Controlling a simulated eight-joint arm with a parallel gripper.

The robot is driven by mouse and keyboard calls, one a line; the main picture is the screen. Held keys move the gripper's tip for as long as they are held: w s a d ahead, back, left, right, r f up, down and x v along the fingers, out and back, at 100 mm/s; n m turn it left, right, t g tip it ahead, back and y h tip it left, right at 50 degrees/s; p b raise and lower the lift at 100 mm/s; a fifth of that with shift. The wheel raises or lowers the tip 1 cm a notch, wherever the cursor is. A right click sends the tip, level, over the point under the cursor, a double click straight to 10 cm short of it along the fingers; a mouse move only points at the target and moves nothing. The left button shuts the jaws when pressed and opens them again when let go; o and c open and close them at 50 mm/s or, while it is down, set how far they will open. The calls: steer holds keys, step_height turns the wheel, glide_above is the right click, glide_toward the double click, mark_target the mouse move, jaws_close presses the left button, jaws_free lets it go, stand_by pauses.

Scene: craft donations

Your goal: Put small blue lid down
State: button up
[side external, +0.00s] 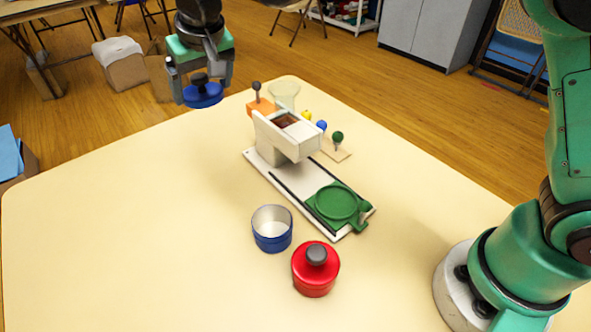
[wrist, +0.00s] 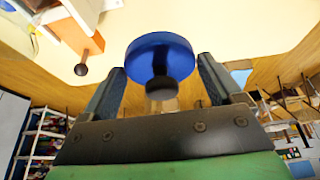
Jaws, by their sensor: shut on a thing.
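The small blue lid (side external: 203,96) hangs from my gripper (side external: 200,80) by its dark knob, above the far left part of the table. In the wrist view the blue disc (wrist: 160,56) shows between the two fingers (wrist: 161,85), with its dark knob toward the gripper. My gripper is shut on the lid. A small open container (side external: 272,230), blue below and pale above, stands lidless on the table near the front middle, well away from my gripper.
A red lidded pot (side external: 316,270) stands just right of the blue container. Behind them is a white device (side external: 290,140) with a green round tray (side external: 337,203). The table's left side (side external: 120,220) is clear.

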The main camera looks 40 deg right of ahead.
mark_target(222, 174)
step_height(222, 174, down, 17)
steer(key=shift+r, duration=0.15)
steer(key=o, duration=1)
steer(key=v, duration=1.2)
steer(key=shift+r, duration=0.1)
